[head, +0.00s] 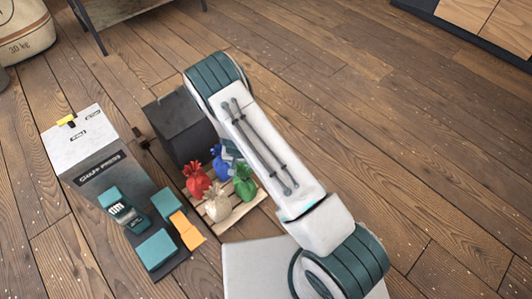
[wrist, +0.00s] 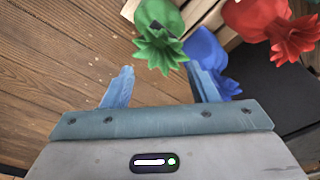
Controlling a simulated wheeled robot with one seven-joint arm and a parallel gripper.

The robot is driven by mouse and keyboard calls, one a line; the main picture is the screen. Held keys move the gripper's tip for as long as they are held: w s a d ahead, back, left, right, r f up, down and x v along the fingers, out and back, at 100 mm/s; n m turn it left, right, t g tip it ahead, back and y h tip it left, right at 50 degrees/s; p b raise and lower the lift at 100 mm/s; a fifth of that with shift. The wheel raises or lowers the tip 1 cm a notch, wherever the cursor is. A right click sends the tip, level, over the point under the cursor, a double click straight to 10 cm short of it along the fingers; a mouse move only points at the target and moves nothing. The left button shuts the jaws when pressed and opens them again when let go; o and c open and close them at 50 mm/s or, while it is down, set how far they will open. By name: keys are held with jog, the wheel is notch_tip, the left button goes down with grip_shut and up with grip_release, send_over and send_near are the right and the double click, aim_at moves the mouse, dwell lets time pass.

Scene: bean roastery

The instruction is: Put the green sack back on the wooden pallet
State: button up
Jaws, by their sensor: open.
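The green sack (head: 244,183) is upright at the right-hand corner of the wooden pallet (head: 246,208), among the other sacks. In the wrist view the green sack (wrist: 160,38) lies just beyond my gripper (wrist: 163,86), roughly in line with the gap between the blue fingers. The fingers are apart with nothing between them. The pallet (wrist: 203,14) shows partly behind the sack. Whether the sack's base rests fully on the slats is hidden. In the head view my arm covers most of my gripper.
A red sack (head: 196,181), a blue sack (head: 221,166) and a cream sack (head: 216,206) share the pallet. The blue sack (wrist: 210,62) is close by my right finger. A dark box (head: 180,128) stands behind, and a grey machine (head: 92,160) at left. Floor at right is clear.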

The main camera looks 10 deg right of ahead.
jog(key=s+d+r+n+y, duration=0.1)
jog(key=s+d+r, duration=0.1)
jog(key=r, duration=1.1)
jog(key=s+d+r+y, duration=0.1)
jog(key=s+d+r, duration=0.1)
jog(key=r, duration=1.1)
jog(key=s+d+r, duration=0.6)
jog(key=s+r, duration=0.1)
jog(key=s, duration=0.3)
jog(key=s+d+r+n+h, duration=0.1)
jog(key=s+d+r, duration=0.5)
jog(key=s+r, duration=0.2)
jog(key=shift+s+r+g+h, duration=0.3)
jog(key=shift+s, duration=0.6)
